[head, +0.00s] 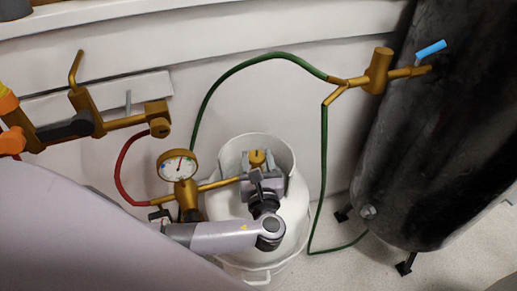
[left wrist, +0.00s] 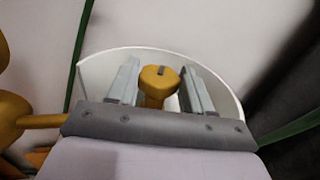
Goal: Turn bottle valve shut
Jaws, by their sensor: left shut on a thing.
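The brass bottle valve (head: 257,157) stands on top of the white gas bottle (head: 297,205), inside its open collar. My left gripper (head: 257,168) reaches over the bottle from below and is shut on the valve. In the left wrist view the valve knob (left wrist: 159,76), with a dark slot in its top, sits between my two grey fingers (left wrist: 158,82). The lower part of the valve is hidden by the gripper. My right gripper is not seen.
A pressure gauge (head: 177,165) stands just left of the valve. A red hose (head: 124,180) and a green hose (head: 222,80) run nearby. A torch (head: 85,110) is at left. A dark tank (head: 425,140) with a blue-handled valve (head: 431,49) stands at right.

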